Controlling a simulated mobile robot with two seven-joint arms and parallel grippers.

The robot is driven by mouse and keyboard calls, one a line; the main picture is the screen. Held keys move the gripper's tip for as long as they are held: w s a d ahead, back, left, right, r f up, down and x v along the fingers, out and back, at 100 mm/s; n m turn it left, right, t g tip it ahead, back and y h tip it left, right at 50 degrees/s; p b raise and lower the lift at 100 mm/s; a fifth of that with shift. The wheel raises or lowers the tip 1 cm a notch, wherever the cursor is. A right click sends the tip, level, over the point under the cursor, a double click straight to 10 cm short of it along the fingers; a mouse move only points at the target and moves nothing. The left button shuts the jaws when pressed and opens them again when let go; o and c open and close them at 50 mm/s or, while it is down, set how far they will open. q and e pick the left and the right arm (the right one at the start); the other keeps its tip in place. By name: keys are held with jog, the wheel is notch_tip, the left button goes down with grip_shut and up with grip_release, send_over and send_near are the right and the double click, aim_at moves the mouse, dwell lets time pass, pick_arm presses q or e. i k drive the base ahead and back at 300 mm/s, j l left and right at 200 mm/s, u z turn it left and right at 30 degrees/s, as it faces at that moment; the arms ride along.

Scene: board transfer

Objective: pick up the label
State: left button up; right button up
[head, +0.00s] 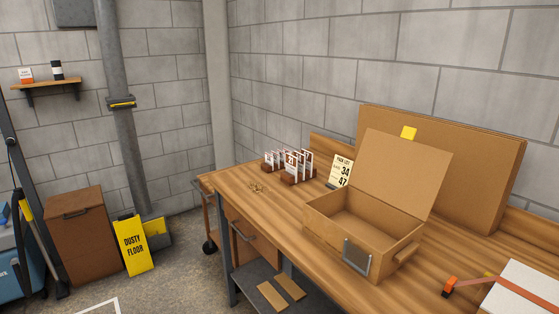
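White cards with dark red markings (290,160) stand upright in brown holders on the workbench, left of the open cardboard box; one shows what looks like 21. I cannot tell which one is the label. A pale yellow PICK LIST card (340,171) reading 34 and 47 stands behind the box. The open cardboard box (322,222) has its lid raised and looks empty inside. Neither of my grippers is in view.
The wooden workbench (285,218) has clear top left of the box. A large flat carton (480,165) stands behind it. A white box with an orange strap (525,288) is at the right. A yellow DUSTY FLOOR sign (134,245) and a brown bin (85,240) stand on the floor.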

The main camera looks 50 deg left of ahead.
aim_at(268, 158)
jog(key=j+z, duration=0.25)
jog(key=j, duration=1.25)
jog(key=k+j+z, duration=0.1)
jog(key=j, duration=0.55)
jog(key=k+j, duration=0.1)
jog(key=j, duration=0.5)
jog(key=z, duration=0.05)
